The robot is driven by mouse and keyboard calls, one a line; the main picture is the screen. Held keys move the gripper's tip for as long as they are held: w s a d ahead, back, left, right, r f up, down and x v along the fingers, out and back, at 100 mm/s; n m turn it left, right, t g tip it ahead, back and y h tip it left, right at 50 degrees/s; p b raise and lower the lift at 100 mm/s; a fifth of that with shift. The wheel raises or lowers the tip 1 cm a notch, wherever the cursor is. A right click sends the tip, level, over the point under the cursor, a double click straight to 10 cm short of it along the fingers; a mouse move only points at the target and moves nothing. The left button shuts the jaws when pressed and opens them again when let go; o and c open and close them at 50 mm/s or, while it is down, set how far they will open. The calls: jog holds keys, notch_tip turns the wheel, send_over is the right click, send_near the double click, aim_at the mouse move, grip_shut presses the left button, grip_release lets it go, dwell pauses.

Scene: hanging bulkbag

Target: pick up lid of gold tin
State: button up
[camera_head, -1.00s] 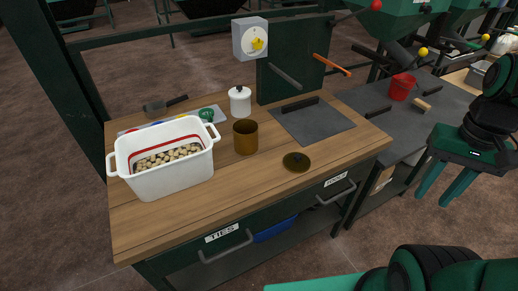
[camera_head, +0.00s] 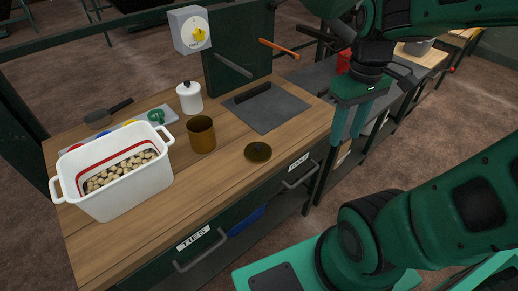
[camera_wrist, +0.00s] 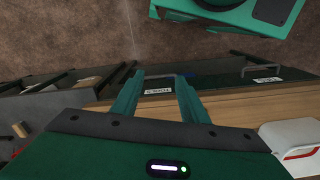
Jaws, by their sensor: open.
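The gold tin (camera_head: 201,134) stands upright on the wooden bench top, its top uncovered. Its lid (camera_head: 257,151), a dark gold disc with a small dark knob, lies flat on the bench to the right of the tin, near the front edge. My gripper (camera_head: 345,142) points down to the right of the lid, apart from it and past the bench's right end. In the wrist view the two green fingers (camera_wrist: 158,98) are apart with nothing between them. The tin and lid do not show in the wrist view.
A white tub (camera_head: 120,185) of pale pieces stands at left. A white lidded jar (camera_head: 189,98) is behind the tin, and a dark grey mat (camera_head: 268,110) lies behind the lid. Drawer handles (camera_head: 200,250) stick out in front. Bare wood surrounds the lid.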

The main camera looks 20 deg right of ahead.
jog(key=w+a+n, duration=0.6)
jog(key=w+n, duration=0.3)
jog(key=n, duration=1.2)
send_over(258, 145)
jog(key=f, duration=0.7)
jog(key=shift+s, duration=0.2)
jog(key=shift+w+f, duration=0.2)
jog(key=shift+f, duration=2.9)
jog(key=shift+c, duration=0.6)
grip_shut()
